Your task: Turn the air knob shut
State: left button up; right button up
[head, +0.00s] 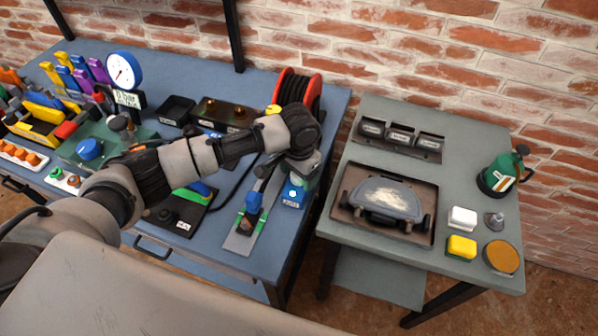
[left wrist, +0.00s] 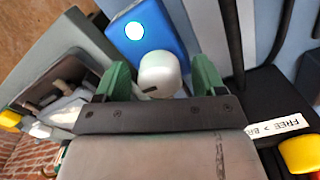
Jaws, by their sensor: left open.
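My left gripper (head: 299,176) is over the blue box (head: 292,195) near the right end of the blue bench in the head view. Its two green fingers are open, one on each side of the white knob in the left wrist view; I cannot tell whether they touch it. The knob is hidden in the head view, and the box's label is too small to read. My right gripper is not in view.
A red hose reel (head: 298,90) stands behind my left arm. A grey plate (head: 243,235) with a blue and green part is left of the blue box. A grey side table (head: 462,160) with a tray, sponge and green can stands at right. A gauge (head: 123,70) stands at left.

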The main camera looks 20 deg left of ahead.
pick_arm(q)
jog(key=c, duration=0.9)
